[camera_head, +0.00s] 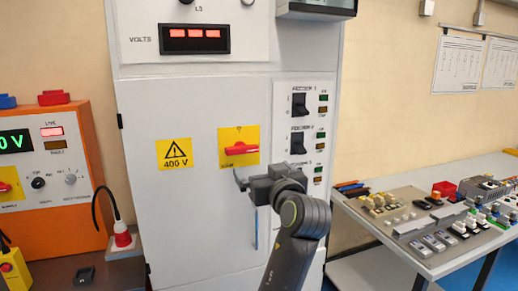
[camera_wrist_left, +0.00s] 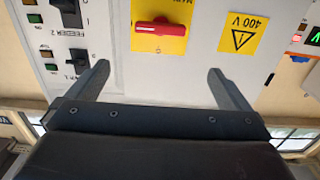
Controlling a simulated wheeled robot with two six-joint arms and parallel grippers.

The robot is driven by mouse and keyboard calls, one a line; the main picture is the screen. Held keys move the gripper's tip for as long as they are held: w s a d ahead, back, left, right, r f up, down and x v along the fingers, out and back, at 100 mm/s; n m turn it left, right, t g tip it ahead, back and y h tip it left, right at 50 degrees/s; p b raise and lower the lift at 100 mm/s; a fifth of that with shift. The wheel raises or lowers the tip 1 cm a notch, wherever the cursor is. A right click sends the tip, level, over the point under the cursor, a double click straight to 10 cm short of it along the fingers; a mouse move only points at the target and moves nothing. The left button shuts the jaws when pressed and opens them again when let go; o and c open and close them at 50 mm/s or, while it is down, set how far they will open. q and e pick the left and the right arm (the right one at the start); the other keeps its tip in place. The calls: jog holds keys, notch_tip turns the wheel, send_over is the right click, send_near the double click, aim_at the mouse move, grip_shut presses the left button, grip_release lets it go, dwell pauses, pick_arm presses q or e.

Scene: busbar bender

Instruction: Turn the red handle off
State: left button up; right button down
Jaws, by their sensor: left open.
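The red handle (camera_head: 241,149) lies horizontal on a yellow plate (camera_head: 226,136) on the grey cabinet's front. In the left wrist view the red handle (camera_wrist_left: 160,27) is upside down on the yellow plate, just beyond the fingertips and between their lines. My left gripper (camera_head: 262,174) is open and empty, a little below the handle in the head view. Its two fingers are spread wide in the left wrist view (camera_wrist_left: 158,72), and neither touches the handle. My right gripper is not in view.
Black feeder switches (camera_head: 299,104) with green and amber lamps stand right of the handle. A 400 V warning label (camera_head: 176,153) is to the left. An orange unit (camera_head: 55,150) stands far left. A bench (camera_head: 430,215) with several small parts is at right.

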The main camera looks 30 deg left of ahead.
aim_at(243, 150)
pick_arm(q)
jog(key=p+x, duration=0.6)
jog(key=x, duration=0.9)
jog(key=shift+w+a, duration=0.2)
jog(key=shift+a, duration=0.05)
jog(key=shift+w+a+f, duration=0.1)
jog(key=shift+w+a, duration=0.35)
jog(key=shift+a, duration=0.05)
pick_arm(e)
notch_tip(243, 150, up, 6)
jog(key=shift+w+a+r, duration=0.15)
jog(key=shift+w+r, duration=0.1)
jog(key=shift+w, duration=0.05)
